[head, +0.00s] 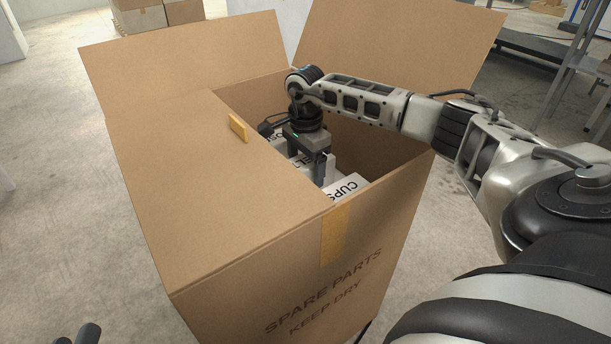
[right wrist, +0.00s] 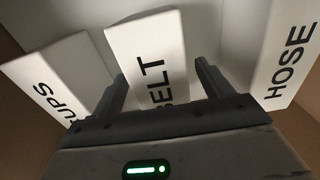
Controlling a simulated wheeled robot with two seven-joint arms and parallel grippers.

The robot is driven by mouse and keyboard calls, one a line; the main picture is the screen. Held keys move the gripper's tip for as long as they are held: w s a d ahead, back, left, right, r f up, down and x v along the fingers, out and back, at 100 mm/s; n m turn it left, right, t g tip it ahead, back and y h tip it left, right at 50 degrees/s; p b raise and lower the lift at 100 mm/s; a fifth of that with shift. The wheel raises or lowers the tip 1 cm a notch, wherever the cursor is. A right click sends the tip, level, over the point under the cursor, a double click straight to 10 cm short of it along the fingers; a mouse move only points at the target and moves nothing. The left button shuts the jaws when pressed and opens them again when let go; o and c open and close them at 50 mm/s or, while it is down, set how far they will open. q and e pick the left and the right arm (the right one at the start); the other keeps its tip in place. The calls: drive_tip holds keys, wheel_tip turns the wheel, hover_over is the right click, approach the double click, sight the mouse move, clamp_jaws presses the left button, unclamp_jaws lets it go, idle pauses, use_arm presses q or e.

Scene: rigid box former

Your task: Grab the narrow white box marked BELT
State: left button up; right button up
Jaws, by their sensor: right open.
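The narrow white box marked BELT (right wrist: 150,50) stands inside the large cardboard box, between two other white boxes. My right gripper (right wrist: 162,88) is inside the carton, pointing down, with its open fingers on either side of the BELT box. I cannot tell whether the fingers touch it. In the head view the right gripper (head: 318,165) hides most of the BELT box; only part of its lettering shows. My left gripper (head: 76,335) barely shows at the bottom left edge, far from the boxes, and its jaw state is unclear.
The cardboard box (head: 290,290) reads SPARE PARTS, KEEP DRY; its left flap (head: 205,180) covers part of the opening. A white CUPS box (head: 343,190) and a white HOSE box (right wrist: 290,55) flank the BELT box closely. The carton's walls surround my right gripper.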

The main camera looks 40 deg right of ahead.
drive_tip(key=c, duration=1.2)
